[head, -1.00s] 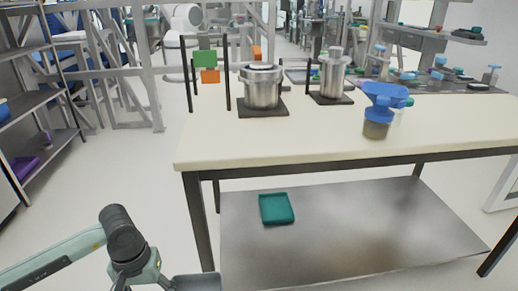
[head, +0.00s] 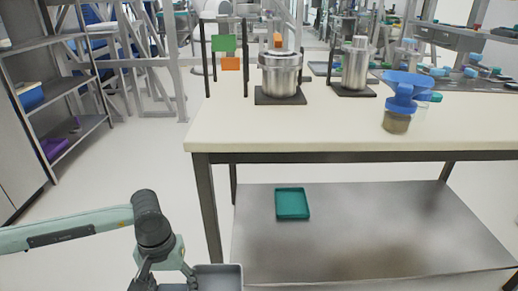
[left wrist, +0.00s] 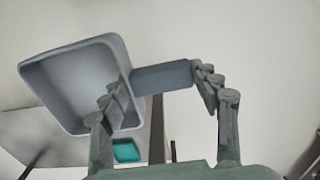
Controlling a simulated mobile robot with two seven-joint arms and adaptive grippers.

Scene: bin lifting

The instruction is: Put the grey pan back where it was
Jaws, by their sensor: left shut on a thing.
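The grey pan (head: 222,277) shows at the bottom edge of the head view, cut off by the frame, in front of the table's left end. In the left wrist view the pan (left wrist: 80,85) is a deep grey tray with a thick flat handle (left wrist: 162,76). My left gripper (left wrist: 160,85) is shut on the pan near this handle; its left finger overlaps the pan's wall. In the head view my left gripper (head: 166,277) is partly cut off at the bottom. My right gripper is not in view.
A cream-topped table (head: 330,126) has a metal lower shelf (head: 370,230) holding a teal tray (head: 292,203). Steel pots (head: 281,75) and a blue funnel on a jar (head: 403,92) stand on top. A grey rack (head: 75,85) is at the left. Floor between is clear.

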